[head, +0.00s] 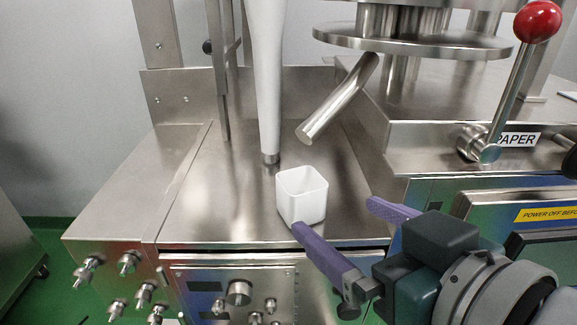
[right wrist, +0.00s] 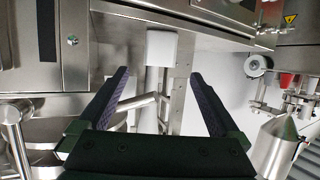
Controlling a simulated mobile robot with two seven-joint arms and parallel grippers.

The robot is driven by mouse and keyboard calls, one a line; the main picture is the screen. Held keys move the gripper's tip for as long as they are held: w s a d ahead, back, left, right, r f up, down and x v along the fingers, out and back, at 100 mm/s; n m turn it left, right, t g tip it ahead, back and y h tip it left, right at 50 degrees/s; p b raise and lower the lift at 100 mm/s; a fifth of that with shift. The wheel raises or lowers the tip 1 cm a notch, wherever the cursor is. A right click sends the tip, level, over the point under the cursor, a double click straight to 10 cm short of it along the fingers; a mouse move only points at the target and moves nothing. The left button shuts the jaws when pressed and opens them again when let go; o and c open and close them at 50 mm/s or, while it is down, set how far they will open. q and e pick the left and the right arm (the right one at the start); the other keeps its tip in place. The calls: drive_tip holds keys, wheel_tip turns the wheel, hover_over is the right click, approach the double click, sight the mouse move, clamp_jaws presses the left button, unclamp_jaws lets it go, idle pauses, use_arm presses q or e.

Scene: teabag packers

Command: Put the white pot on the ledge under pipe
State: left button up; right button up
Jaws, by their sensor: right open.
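The white pot (head: 302,196), a square open-topped cup, stands upright on the steel ledge (head: 230,205) near its front edge. The angled steel pipe (head: 338,100) ends above and behind the pot; the pot appears nearer the front than the pipe's mouth. My right gripper (head: 336,217) is open and empty at the front right of the pot. One purple finger's tip overlaps the pot's lower edge; I cannot tell if they touch. In the right wrist view the pot (right wrist: 161,46) shows beyond the gap between my open fingers (right wrist: 158,76). My left gripper is not in view.
A white vertical tube (head: 267,80) comes down to the ledge behind the pot. A steel cabinet with a red-knobbed lever (head: 538,22) stands at right. Knobs and a control panel (head: 240,292) lie below the ledge's front. The ledge's left part is clear.

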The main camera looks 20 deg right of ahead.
drive_tip(key=s+d+f+g, duration=0.2)
drive_tip(key=s+f+g, duration=0.1)
drive_tip(key=s+g, duration=0.2)
drive_tip(key=s+d+f+g+h, duration=0.1)
drive_tip(key=s+g, duration=0.4)
drive_tip(key=s, duration=0.5)
wheel_tip(320, 180, down, 2)
drive_tip(key=shift+s+d+f+n+h, duration=0.1)
drive_tip(key=shift+s+d+n+h, duration=0.15)
drive_tip(key=shift+d, duration=0.3)
